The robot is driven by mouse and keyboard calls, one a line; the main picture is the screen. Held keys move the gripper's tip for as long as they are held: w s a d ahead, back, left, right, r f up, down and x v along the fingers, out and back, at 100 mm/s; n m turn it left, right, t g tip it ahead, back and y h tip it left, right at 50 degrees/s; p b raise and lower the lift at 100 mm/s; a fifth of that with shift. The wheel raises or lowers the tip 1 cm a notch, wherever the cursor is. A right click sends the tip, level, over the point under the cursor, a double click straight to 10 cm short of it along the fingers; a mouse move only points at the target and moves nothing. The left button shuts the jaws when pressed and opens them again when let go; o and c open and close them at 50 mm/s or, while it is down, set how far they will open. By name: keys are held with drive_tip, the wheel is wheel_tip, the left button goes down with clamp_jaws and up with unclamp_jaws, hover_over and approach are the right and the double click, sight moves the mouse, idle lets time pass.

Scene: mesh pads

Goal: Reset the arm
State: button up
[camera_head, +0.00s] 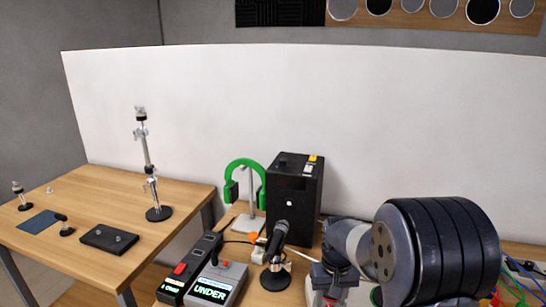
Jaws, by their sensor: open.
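My arm shows at the lower right of the head view, with a large dark ribbed cylindrical part close to the camera and a light grey link to its left. My gripper's fingers cannot be made out in this view. The arm hides part of the right side of the near table.
The near table holds a black speaker-like box (294,197), green headphones (245,170) on a stand, a microphone (279,243), and two devices with lit displays (213,288). The left table (95,200) carries a metal stand (148,165) and a dark pad (109,239). A white panel (270,100) stands behind.

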sight(330, 305)
wheel_tip(330, 305, down, 4)
drive_tip(key=shift+r, duration=0.4)
